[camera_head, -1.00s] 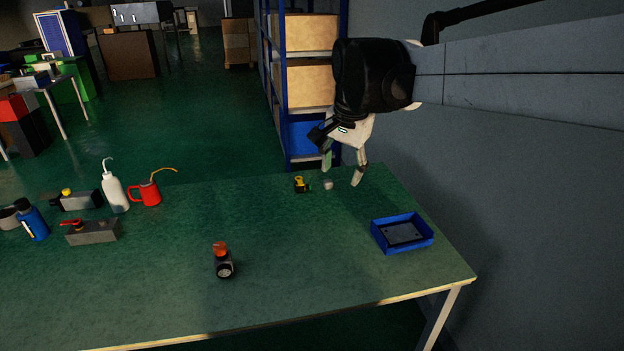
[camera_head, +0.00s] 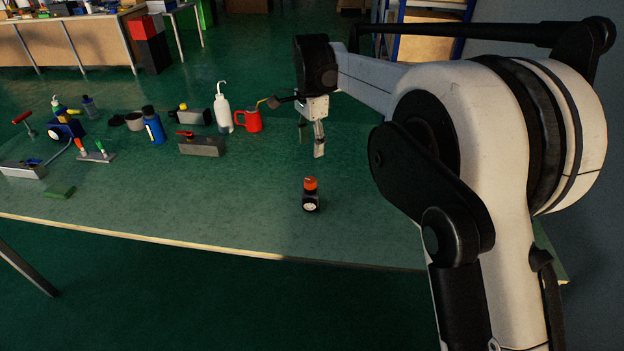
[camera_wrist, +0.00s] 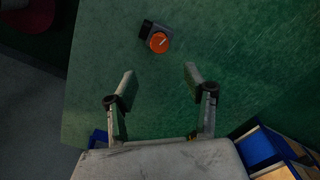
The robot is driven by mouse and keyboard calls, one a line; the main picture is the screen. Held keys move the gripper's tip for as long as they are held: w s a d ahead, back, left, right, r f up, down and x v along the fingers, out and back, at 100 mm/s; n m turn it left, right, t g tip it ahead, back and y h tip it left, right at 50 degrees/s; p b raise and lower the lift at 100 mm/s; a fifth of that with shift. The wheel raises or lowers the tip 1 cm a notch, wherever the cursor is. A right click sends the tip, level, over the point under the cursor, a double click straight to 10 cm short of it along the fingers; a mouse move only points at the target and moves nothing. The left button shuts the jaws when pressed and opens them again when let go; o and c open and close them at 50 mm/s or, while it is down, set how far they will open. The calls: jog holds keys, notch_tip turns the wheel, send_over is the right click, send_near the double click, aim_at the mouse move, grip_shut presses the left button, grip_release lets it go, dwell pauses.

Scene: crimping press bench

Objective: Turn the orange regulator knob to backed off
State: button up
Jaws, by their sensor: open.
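The orange regulator knob (camera_head: 310,184) sits on top of a small dark regulator body (camera_head: 310,199) with a round white gauge on its front. The regulator stands upright on the green bench. In the wrist view the knob (camera_wrist: 159,42) is seen from above, with a pale line across its top, and the dark body (camera_wrist: 147,28) shows beside it. My gripper (camera_head: 311,154) points down above the bench, behind the regulator in the head view. Its two fingers are spread and empty. In the wrist view the knob lies beyond the fingertips (camera_wrist: 158,75), apart from them.
A red can (camera_head: 250,121) and a white wash bottle (camera_head: 222,113) stand left of my gripper. A grey block with a red lever (camera_head: 201,145), a blue bottle (camera_head: 153,128) and a valve block (camera_head: 97,156) stand further left. The bench around the regulator is clear.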

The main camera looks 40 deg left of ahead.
aim_at(311, 179)
notch_tip(311, 179, down, 13)
jog(key=shift+f, duration=0.2)
dwell(0.3)
jog(key=shift+b, duration=0.3)
jog(key=c, duration=1.1)
